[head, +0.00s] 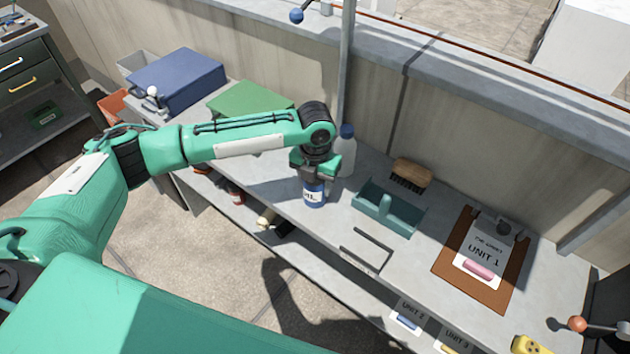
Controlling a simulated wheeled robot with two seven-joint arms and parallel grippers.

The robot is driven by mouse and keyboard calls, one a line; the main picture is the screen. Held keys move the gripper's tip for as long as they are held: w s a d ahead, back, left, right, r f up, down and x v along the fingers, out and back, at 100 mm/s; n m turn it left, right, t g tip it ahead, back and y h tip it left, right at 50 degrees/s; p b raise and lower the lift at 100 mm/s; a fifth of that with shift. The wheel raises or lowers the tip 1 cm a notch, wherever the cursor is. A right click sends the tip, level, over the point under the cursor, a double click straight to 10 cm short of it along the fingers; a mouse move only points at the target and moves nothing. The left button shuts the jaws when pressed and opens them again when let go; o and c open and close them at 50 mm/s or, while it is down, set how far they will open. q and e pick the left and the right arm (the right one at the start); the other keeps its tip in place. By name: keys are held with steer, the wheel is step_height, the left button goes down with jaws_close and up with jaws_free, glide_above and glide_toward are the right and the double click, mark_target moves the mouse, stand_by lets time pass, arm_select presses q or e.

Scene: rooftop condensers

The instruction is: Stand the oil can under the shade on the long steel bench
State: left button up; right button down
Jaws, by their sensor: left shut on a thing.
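The oil can (314,194), blue with a white label ending in "IL", is upright over the long steel bench (275,205). My left gripper (315,176) points down and is shut on its upper part, which the gripper hides. The can's base is at or just above the bench top; I cannot tell whether it touches. A grey pole (346,60) rises behind the gripper, but no shade is clearly visible. My right gripper is not in view.
A white bottle with a blue cap (347,155) stands close behind the gripper. A teal caddy (390,208), a brush (411,176) and a brown clipboard (452,265) lie to the right. A blue case (178,80) and green box (245,99) are at left.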

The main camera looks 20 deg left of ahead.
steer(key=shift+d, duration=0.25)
arm_select(q)
steer(key=o, duration=1.2)
steer(key=shift+f, duration=0.1)
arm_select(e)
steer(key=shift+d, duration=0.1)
arm_select(q)
steer(key=shift+r, duration=0.55)
step_height(320, 180, up, 10)
steer(key=shift+r+b, duration=0.2)
steer(key=shift+b, duration=0.65)
steer(key=shift+r, duration=0.45)
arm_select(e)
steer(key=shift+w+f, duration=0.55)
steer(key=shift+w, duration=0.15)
